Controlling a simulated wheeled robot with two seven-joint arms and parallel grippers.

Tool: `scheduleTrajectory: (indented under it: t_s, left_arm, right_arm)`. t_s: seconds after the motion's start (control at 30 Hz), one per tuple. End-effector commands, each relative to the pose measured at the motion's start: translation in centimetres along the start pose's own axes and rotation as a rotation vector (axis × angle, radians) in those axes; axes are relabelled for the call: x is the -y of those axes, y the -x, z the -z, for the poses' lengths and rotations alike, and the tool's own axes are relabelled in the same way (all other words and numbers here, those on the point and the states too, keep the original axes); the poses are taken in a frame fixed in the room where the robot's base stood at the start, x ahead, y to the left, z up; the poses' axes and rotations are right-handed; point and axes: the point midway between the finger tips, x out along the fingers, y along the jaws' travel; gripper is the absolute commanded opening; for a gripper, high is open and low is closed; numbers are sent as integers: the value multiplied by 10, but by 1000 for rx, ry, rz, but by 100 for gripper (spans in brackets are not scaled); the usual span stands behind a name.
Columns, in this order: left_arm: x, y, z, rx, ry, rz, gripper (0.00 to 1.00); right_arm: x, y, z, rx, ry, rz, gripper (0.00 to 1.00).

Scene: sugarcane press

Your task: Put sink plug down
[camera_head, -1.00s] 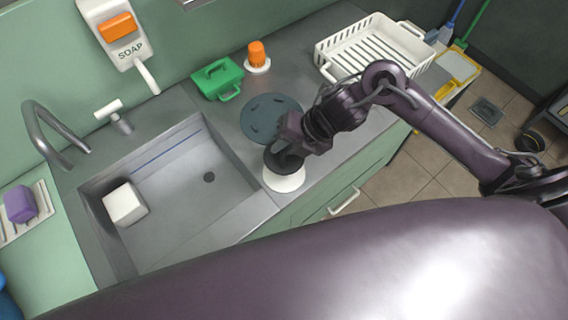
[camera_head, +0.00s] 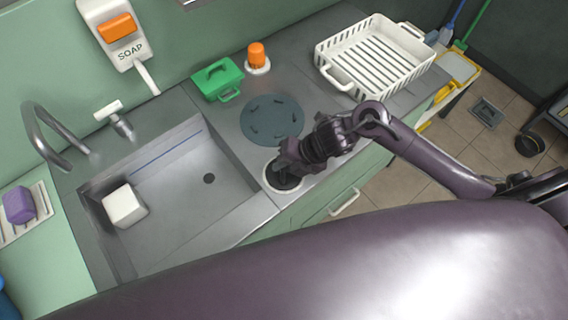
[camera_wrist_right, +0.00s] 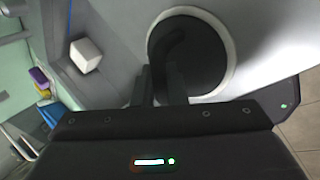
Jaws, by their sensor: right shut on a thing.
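The sink plug (camera_head: 284,181) is a black disc with a handle. It sits low within a round white holder (camera_head: 268,186) on the counter to the right of the sink. In the right wrist view the plug (camera_wrist_right: 208,62) lies inside the holder's white rim (camera_wrist_right: 231,58), with an even-looking white border showing. My right gripper (camera_head: 285,165) is shut on the plug's handle, and the fingers also show in the right wrist view (camera_wrist_right: 162,82). The gripper hides part of the plug, and I cannot tell whether the plug fully rests on the holder. My left gripper is not in view.
A flat grey-blue disc (camera_head: 272,117) lies behind the holder. A green box (camera_head: 218,80), an orange-topped item (camera_head: 257,56) and a white rack (camera_head: 375,60) stand farther back.

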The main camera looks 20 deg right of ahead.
Motion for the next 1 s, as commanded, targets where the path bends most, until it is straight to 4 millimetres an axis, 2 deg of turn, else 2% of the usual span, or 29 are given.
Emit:
scheduleTrajectory:
  t_s: [0.03,0.07,0.2,0.47,0.63,1.0]
  left_arm:
    - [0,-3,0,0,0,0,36]
    - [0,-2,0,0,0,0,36]
    - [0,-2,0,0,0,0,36]
    - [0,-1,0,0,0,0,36]
    - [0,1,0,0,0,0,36]
    - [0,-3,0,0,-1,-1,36]
  right_arm:
    - [2,-3,0,0,0,0,0]
    - [1,-2,0,0,0,0,14]
    - [1,-1,0,0,0,0,33]
    - [1,-1,0,0,0,0,34]
    - [0,9,-1,2,1,0,34]
    - [1,85,-1,3,4,4,34]
